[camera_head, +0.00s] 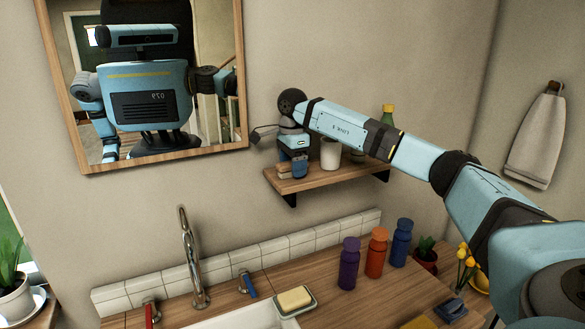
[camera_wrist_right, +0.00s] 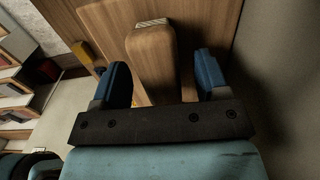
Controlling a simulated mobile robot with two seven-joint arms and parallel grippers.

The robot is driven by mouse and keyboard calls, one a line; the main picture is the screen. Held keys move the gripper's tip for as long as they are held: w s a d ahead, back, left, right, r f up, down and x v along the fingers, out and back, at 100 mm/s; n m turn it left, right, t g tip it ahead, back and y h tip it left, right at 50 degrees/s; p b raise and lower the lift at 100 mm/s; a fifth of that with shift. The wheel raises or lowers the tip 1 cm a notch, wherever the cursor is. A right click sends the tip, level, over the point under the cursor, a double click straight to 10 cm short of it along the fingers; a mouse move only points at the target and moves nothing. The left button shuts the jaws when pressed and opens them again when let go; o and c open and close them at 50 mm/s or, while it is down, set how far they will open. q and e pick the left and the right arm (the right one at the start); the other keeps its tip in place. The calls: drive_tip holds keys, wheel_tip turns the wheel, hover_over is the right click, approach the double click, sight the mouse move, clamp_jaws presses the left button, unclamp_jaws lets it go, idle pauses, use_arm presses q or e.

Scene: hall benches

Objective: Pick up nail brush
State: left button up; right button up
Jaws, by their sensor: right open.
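The nail brush (camera_wrist_right: 152,52) is a wooden block with pale bristles at its far end in the right wrist view. It lies between the two blue fingers of my right gripper (camera_wrist_right: 164,72), with gaps on both sides. In the head view the right gripper (camera_head: 294,168) reaches down over the left end of the wooden wall shelf (camera_head: 325,179). A small wooden part of what looks like the brush (camera_head: 283,169) shows beside the fingers; the rest is hidden. My right gripper is open. My left gripper is not directly in view.
A white cup (camera_head: 331,154) stands on the shelf right of the gripper, with a green-topped bottle (camera_head: 388,114) behind my arm. A framed mirror (camera_head: 246,100) hangs left. Below are a tap (camera_head: 190,258), soap dish (camera_head: 296,301) and purple (camera_head: 348,268), orange (camera_head: 376,258) and blue (camera_head: 401,246) bottles.

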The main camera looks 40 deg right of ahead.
drive_tip(key=shift+c, duration=0.5)
drive_tip(key=c, duration=0.9)
